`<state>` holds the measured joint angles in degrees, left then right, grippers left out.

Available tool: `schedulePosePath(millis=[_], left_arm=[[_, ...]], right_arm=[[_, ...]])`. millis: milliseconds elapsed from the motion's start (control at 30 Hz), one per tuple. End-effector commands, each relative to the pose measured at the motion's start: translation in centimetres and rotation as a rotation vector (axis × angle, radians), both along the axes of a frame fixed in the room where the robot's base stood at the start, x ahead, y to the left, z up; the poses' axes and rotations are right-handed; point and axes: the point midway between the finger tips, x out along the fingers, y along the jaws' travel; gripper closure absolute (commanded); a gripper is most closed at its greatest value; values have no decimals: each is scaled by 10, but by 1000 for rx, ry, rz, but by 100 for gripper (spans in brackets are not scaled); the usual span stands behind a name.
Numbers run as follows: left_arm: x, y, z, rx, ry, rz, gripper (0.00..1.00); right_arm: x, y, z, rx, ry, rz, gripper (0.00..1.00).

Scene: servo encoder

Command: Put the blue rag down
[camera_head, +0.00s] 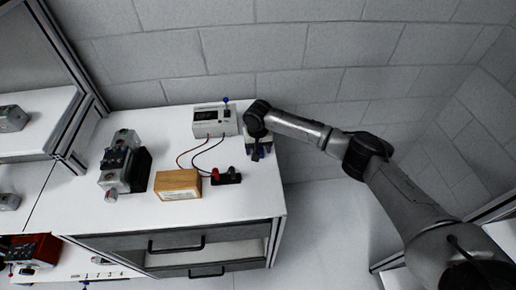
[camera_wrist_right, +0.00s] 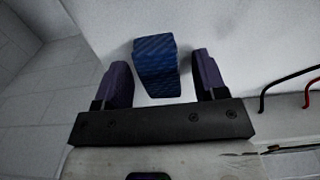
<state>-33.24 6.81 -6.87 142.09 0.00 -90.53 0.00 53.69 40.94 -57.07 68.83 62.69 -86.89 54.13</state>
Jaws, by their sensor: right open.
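The blue rag (camera_wrist_right: 157,66) shows in the right wrist view as a small folded, patterned blue block on the white table top (camera_wrist_right: 230,30). My right gripper (camera_wrist_right: 162,80) is open, with one dark finger on each side of the rag. A gap shows between the rag and each finger. In the head view my right gripper (camera_head: 256,150) is at the right end of the white table, and I cannot make out the rag there. My left gripper is not in view.
Left of my right gripper stand a white meter box (camera_head: 214,120) with red and black leads, a black terminal block (camera_head: 227,177), a wooden block (camera_head: 178,184) and a grey machine (camera_head: 122,162). The table's right edge (camera_head: 284,200) is close. A block wall stands behind.

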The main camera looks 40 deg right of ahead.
Motion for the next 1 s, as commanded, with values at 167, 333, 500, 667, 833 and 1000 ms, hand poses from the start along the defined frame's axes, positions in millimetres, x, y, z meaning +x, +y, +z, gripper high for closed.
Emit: schedulePosePath(millis=[167,333,500,667,833,1000], left_arm=[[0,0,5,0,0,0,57],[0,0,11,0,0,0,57],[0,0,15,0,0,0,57],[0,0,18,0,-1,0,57],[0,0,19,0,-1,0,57],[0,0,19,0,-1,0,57]], right_arm=[[1,0,24,1,-4,0,35],[1,0,56,1,-3,1,35],[1,0,86,1,-3,1,35],[1,0,106,1,-2,0,35],[1,0,117,1,-2,0,35],[1,0,121,1,-1,0,35]])
